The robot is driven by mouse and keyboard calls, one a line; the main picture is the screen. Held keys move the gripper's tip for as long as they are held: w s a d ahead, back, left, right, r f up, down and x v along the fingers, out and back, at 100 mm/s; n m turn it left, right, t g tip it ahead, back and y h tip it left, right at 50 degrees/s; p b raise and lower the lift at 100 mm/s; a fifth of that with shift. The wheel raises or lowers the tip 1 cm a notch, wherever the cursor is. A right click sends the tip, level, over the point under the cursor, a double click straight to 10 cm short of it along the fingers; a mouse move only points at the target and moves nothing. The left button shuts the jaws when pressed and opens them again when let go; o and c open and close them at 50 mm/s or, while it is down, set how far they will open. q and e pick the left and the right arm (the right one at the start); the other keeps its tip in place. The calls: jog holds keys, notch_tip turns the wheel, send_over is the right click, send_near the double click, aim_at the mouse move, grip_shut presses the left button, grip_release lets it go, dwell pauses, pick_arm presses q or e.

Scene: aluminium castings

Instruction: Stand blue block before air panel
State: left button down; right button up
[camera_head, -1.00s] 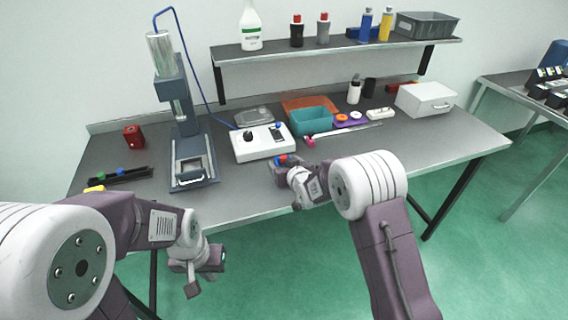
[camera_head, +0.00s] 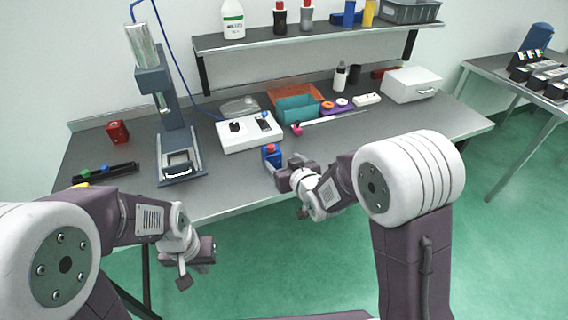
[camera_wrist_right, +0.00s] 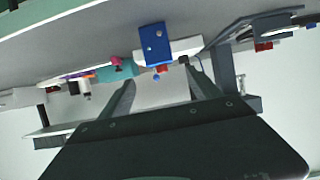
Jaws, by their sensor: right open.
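My left gripper (camera_head: 195,265) is open and empty in front of the bench edge.
A press (camera_head: 170,110) stands left of the panel, with a red block (camera_head: 118,132) further left. A teal bin (camera_head: 298,109) and a white case (camera_head: 412,85) are behind. The bench's front right is clear. A shelf (camera_head: 320,37) hangs above.

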jog(key=shift+s+r, duration=0.1)
jog(key=shift+s, duration=0.05)
jog(key=shift+d, duration=0.1)
jog(key=s+d+f+m+g+h, duration=0.1)
jog(key=s+d+f+g, duration=0.2)
jog(key=s, duration=0.5)
jog(key=s+d+f+m+g+h, duration=0.1)
jog(key=s+d+f+g, duration=0.2)
jog(key=s+d+g, duration=0.2)
jog(key=s+d+f+m+g+h, duration=0.1)
jog(key=s+d, duration=0.4)
jog(key=s, duration=0.6)
notch_tip(320, 180, down, 3)
jog(key=g+h, duration=0.1)
jog(key=g, duration=0.1)
jog(key=shift+s+d+m+g, duration=0.3)
jog(key=shift+m+g, duration=0.1)
notch_tip(320, 180, up, 3)
jog(key=p, duration=0.2)
jog(key=shift+p, duration=0.4)
